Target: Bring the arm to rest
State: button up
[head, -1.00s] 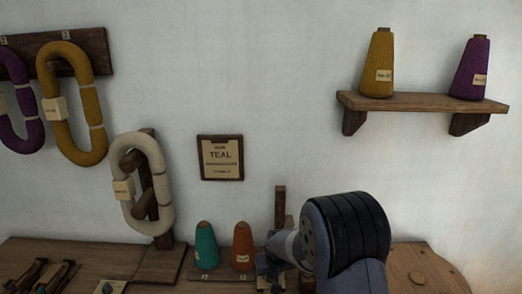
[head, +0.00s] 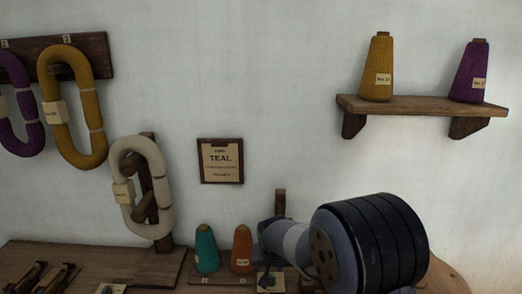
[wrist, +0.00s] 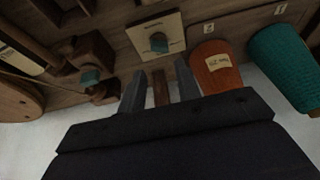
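My gripper (wrist: 160,82) is open in the wrist view, its two grey fingers apart. A brown wooden post shows between them, touching neither finger. In the head view my arm reaches in from the lower right, over the bench. The gripper (head: 266,278) is small there and partly hidden by my wrist. An orange cone (head: 242,249) and a teal cone (head: 206,248) stand upright just left of it. The orange cone (wrist: 216,66) and teal cone (wrist: 283,66) also show in the wrist view, apart from the fingers.
A framed card reading TEAL (head: 220,161) hangs on the wall. A shelf (head: 425,105) at upper right bears a mustard cone (head: 378,68) and a purple cone (head: 469,72). A cream skein (head: 129,200) hangs on a wooden stand. Mustard (head: 86,135) and purple (head: 22,128) skeins hang at left.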

jog(key=shift+v, duration=1.35)
jog(key=shift+s, duration=0.1)
